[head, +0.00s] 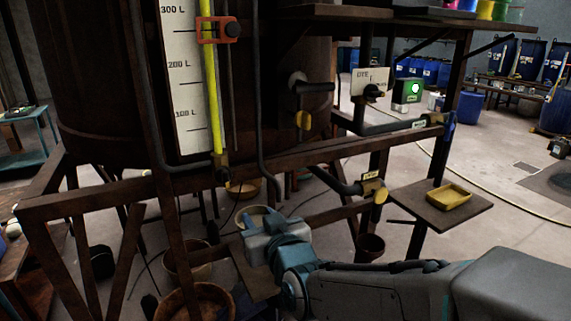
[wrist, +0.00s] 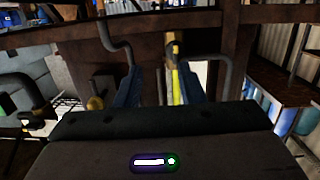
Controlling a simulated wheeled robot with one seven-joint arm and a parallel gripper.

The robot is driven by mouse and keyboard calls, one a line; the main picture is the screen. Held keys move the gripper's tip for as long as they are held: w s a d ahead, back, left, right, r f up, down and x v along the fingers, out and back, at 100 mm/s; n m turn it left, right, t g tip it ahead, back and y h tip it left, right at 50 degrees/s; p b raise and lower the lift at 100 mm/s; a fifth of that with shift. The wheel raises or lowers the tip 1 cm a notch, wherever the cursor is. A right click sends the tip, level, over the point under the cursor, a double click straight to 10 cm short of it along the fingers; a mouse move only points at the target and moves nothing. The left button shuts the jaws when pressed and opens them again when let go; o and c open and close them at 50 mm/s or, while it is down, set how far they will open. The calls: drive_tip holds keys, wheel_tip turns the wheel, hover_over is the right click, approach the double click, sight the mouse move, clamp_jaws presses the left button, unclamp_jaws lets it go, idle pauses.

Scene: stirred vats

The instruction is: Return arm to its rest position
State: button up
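My arm reaches in from the lower right of the head view, and its wrist (head: 275,240) is in front of the lower frame of the large brown vat (head: 95,80). My gripper's fingers are not clear in the head view. In the wrist view my gripper (wrist: 163,88) has its two blue fingers spread apart, with nothing seen between them except the background. The vat's yellow level tube (wrist: 176,82) shows behind the gap; it also stands on the white litre scale in the head view (head: 213,90).
A rusty rail (head: 270,160) and legs surround the vat. A valve with a yellow tag (head: 372,178) and a small shelf (head: 413,212) with a yellow tray (head: 448,197) stand right of my wrist. Bowls (head: 195,302) lie below. Open floor (head: 510,205) shows at right.

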drive_tip(key=d+f+m+g+h, duration=0.25)
drive_tip(key=d+f, duration=0.25)
drive_tip(key=d, duration=0.4)
drive_tip(key=s+d+f+m+g+h, duration=0.2)
drive_tip(key=s+d+g, duration=0.2)
drive_tip(key=s+d, duration=0.3)
drive_tip(key=s+d+f+m+g+h+p, duration=0.1)
drive_tip(key=s+d+f+g+h, duration=0.2)
drive_tip(key=s+d+g, duration=0.2)
drive_tip(key=s+d, duration=0.3)
drive_tip(key=shift+s+d+m+h, duration=0.2)
drive_tip(key=shift+d+m+h, duration=0.15)
